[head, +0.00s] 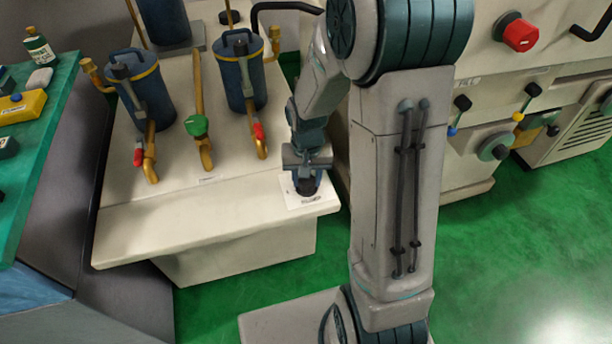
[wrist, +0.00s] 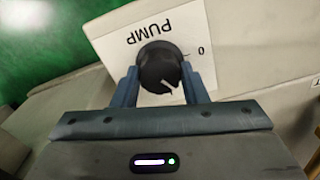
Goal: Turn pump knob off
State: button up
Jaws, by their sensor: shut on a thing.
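The pump knob (wrist: 160,66) is a round black knob with a pale pointer mark, on a white plate (wrist: 118,45) printed "PUMP" with a "0" mark to one side. In the wrist view the pointer mark is toward the lower right of the knob, away from the "0". My gripper (wrist: 160,80) has one finger on each side of the knob and is shut on it. In the head view my gripper (head: 306,184) is over the plate (head: 294,200) at the front right corner of the cream bench, and hides most of the knob.
The cream bench (head: 190,228) carries blue filter canisters (head: 146,98), brass pipes, red-handled valves and a green valve knob (head: 196,125). A machine with a red knob (head: 521,35) and small levers stands at right. A green table (head: 52,110) is at left. Green floor (head: 480,270) is open at right.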

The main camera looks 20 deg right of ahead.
jog(key=n+p, duration=0.1)
jog(key=n, duration=0.5)
jog(key=shift+r+n, duration=0.1)
jog(key=shift+n, duration=0.2)
jog(key=n+p, duration=0.2)
jog(key=n, duration=0.3)
jog(key=shift+n, duration=0.3)
jog(key=o, duration=1)
jog(key=shift+c, duration=0.2)
notch_tip(320, 180, up, 14)
jog(key=p, duration=0.2)
jog(key=shift+f, duration=0.2)
